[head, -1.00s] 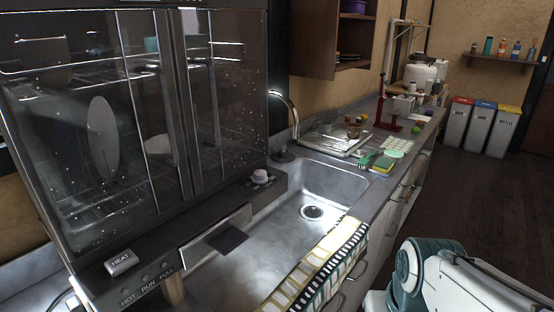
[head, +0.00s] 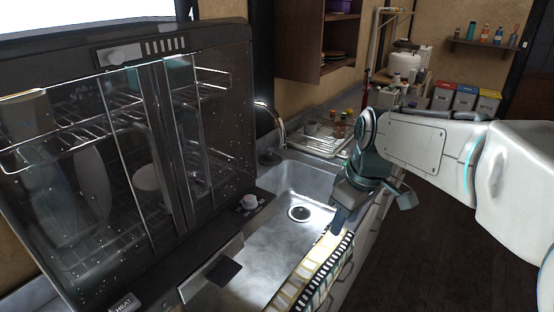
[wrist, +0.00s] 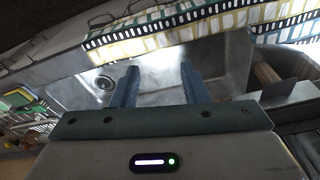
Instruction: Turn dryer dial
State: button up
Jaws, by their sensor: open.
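The dish dryer (head: 135,140) stands at the left in the head view, with its glass doors closed. I cannot make out the dial in the wrist view.
The metal sink (head: 275,245) lies between the dryer and my arm, its basin empty. A patterned towel (head: 315,275) hangs over the sink's front edge. A faucet (head: 270,120) rises behind the sink, close to the dryer. A dish rack (head: 318,140) stands further back.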

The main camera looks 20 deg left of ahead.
aim_at(250, 197)
jog(key=w+a+r+n+g+y+p, duration=0.3)
jog(key=a+r+n+p, duration=0.55)
jog(key=a, duration=0.85)
jog(key=shift+n+t, duration=0.3)
jog(key=shift+n, duration=0.25)
jog(key=x, duration=0.7)
jog(key=w+x, duration=0.1)
jog(key=x, duration=0.3)
jog(key=shift+a, duration=0.15)
jog(key=shift+h, duration=0.3)
jog(key=c, duration=0.7)
